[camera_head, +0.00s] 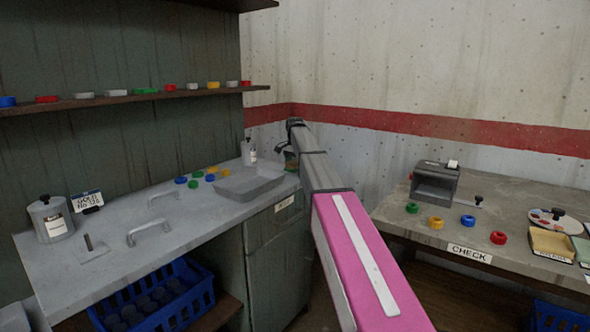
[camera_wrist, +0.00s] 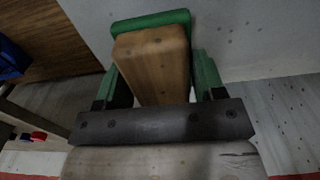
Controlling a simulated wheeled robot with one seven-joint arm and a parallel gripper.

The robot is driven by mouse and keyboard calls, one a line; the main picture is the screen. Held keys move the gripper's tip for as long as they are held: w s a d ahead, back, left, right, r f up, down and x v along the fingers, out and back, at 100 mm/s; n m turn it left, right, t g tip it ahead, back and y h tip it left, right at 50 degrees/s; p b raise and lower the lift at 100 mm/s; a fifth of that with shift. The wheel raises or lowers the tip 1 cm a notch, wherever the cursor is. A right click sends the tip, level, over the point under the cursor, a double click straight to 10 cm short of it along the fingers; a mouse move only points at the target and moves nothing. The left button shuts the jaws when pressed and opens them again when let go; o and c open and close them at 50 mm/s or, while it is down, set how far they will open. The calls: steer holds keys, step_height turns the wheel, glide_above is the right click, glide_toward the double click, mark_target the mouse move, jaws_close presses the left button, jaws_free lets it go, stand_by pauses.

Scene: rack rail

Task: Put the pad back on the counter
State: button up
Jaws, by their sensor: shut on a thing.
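The pad shows in the wrist view as a wooden block (camera_wrist: 152,62) with a green edge (camera_wrist: 150,20) at its far end. My gripper (camera_wrist: 160,80) is shut on the wooden block, with a finger on each side. In the head view my gripper (camera_head: 290,158) is at the back corner, beyond the grey tray, largely hidden by my arm. The pad is too small there to make out clearly. The grey left counter (camera_head: 120,245) runs along the dark wall. A second grey counter (camera_head: 400,222) with a CHECK label stands at right.
The left counter holds a grey tray (camera_head: 224,190), several coloured rings (camera_head: 196,174), handles (camera_head: 147,232) and a canister (camera_head: 50,218). A shelf (camera_head: 130,97) hangs above. The right counter carries a dark machine (camera_head: 434,186), several rings (camera_head: 468,221) and flat pads (camera_head: 551,242).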

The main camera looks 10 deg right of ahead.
mark_target(295, 161)
steer(key=shift+f, duration=0.95)
steer(key=shift+f, duration=0.15)
steer(key=o, duration=0.9)
step_height(295, 161, up, 12)
steer(key=shift+r, duration=0.2)
